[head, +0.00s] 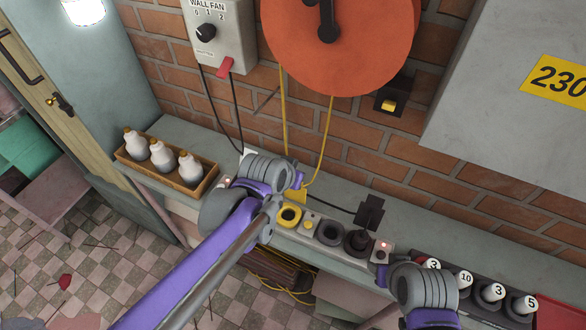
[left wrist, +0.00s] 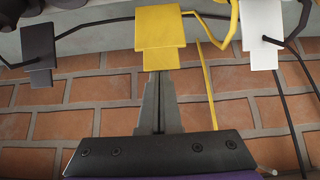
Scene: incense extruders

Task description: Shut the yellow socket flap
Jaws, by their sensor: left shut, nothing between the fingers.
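The yellow socket (head: 289,215) shows its open ring on the bench strip in the head view. Its yellow flap (head: 298,196) stands raised behind the ring, partly hidden by my left arm. In the left wrist view the yellow flap (left wrist: 160,28) is at the top centre. My left gripper (left wrist: 158,76) is shut and empty, its tips at the flap's free edge; I cannot tell whether they touch. In the head view my left wrist covers part of the strip. My right arm is at the lower right; its gripper (head: 382,276) is mostly hidden and its opening is unclear.
A white flap (left wrist: 262,30) is beside the yellow one. Cords hang along the brick wall. A bottle tray (head: 168,165) stands left.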

